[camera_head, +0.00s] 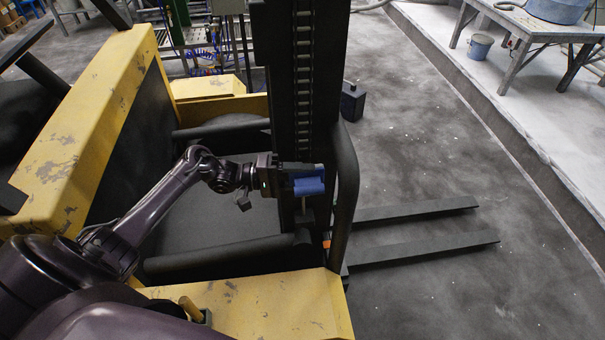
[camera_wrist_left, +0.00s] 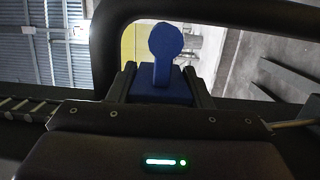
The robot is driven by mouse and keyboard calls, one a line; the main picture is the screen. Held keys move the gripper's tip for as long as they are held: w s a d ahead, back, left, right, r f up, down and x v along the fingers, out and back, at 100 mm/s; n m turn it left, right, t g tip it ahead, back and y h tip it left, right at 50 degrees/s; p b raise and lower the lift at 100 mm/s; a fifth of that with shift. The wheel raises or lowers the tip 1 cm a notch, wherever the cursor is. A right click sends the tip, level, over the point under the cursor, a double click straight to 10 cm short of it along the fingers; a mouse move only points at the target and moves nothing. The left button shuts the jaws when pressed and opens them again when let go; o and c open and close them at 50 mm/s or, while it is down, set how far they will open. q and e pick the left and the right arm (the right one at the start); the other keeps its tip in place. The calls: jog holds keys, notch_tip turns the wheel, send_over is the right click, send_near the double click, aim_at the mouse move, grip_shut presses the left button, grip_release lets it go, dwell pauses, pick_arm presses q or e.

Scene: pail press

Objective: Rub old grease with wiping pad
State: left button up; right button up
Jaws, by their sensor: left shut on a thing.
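A blue wiping pad (camera_head: 309,186) is held at the dark mast of a yellow forklift. My left gripper (camera_head: 298,171) is shut on it, with the arm reaching in from the left over the forklift's dark floor. In the left wrist view the blue pad (camera_wrist_left: 166,45) shows a rounded end on a narrow neck, above a blue block between the two fingers of my left gripper (camera_wrist_left: 163,82). I cannot tell whether the pad touches the mast. I cannot make out the old grease; the mast is very dark. My right gripper is not in view.
The mast (camera_head: 303,80) has a chain running up it. A thick curved black bar (camera_head: 345,180) stands just right of the pad. Two forks (camera_head: 430,247) extend right over the floor. Yellow bodywork (camera_head: 260,305) lies in front. A table (camera_head: 535,30) stands at the far right.

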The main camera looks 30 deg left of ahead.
pick_arm(q)
notch_tip(320, 180, down, 10)
jog(key=b, duration=0.6)
jog(key=shift+s+d+b, duration=0.15)
jog(key=shift+b, duration=0.2)
jog(key=shift+r, duration=0.1)
jog(key=s+d+p, duration=0.3)
jog(key=s+p, duration=0.2)
jog(key=p, duration=0.1)
jog(key=shift+d, duration=0.35)
dwell(0.4)
